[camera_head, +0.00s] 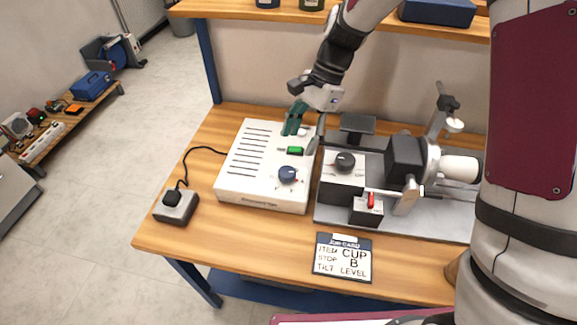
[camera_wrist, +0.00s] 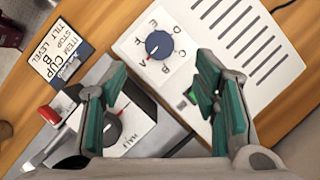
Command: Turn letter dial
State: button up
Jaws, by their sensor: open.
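The letter dial (camera_head: 288,173) is a dark blue knob on the front of a white box (camera_head: 262,196). In the wrist view the dial (camera_wrist: 159,44) is ringed by letters, with A, B and C legible. A job card (camera_head: 343,258) reads CUP, B, LEVEL.
A lit green switch (camera_head: 295,151) sits behind the dial. Right of the box stands a machine with a black knob (camera_head: 345,161), a red lever (camera_head: 371,201) and a white cup (camera_head: 459,169). A small dark block (camera_head: 176,206) is cabled at left. Bare table lies in front.

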aim_at(287, 171)
jog(key=x, duration=0.9)
jog(key=shift+f+p, duration=0.3)
jog(key=c, duration=1.1)
